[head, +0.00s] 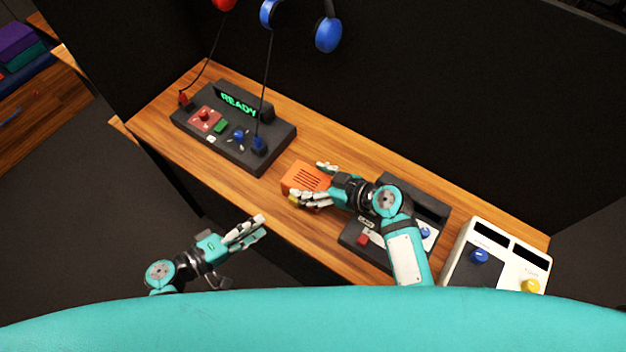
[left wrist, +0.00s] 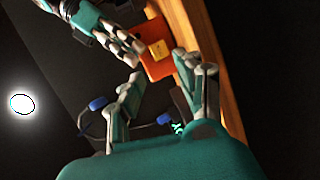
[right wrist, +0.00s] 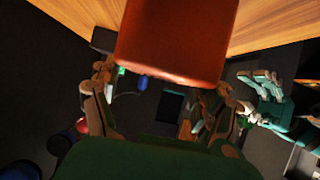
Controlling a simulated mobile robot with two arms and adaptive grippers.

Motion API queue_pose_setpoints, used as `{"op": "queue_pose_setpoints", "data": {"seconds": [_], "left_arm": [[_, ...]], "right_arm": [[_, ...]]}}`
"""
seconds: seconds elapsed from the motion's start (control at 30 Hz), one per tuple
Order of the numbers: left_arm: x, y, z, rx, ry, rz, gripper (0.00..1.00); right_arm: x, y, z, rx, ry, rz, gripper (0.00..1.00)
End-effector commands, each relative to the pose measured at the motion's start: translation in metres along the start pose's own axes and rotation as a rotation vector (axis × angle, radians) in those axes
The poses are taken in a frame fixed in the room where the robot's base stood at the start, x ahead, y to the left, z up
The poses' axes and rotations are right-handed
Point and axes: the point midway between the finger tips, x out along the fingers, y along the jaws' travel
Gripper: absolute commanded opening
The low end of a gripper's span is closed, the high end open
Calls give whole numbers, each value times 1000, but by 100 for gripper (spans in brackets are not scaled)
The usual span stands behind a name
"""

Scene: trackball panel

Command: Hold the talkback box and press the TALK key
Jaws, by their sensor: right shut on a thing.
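The orange talkback box (head: 302,178), with dark slots on its top, is at the middle of the wooden counter near its front edge. My right gripper (head: 320,182) is shut on it from the right, with fingers along opposite sides. The box fills the top middle of the right wrist view (right wrist: 175,40). A yellow key (left wrist: 158,49) shows on the box in the left wrist view; its lettering is too small to read. My left gripper (head: 248,232) is open and empty, in front of the counter, to the left of and nearer than the box, not touching it.
A dark panel (head: 262,165) with a green READY display stands to the left on the counter (head: 290,235). Another dark panel (head: 352,235) lies partly under my right arm. A white panel (head: 505,262) is at the right. Blue headphones (head: 328,35) hang behind.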

Motion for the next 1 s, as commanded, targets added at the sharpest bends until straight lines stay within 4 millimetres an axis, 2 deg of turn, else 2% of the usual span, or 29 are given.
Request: {"op": "queue_pose_setpoints", "data": {"seconds": [0.03,0.2,0.27,1.0], "left_arm": [[0,0,0,0,0,0,28],[0,0,0,0,0,0,6],[0,0,0,0,0,0,0],[0,0,0,0,0,0,0]], "right_arm": [[0,-1,1,1,-2,-1,41],[0,-1,1,1,-3,-2,41],[0,-1,1,1,-3,-2,41],[0,-1,2,1,-4,-3,41]]}}
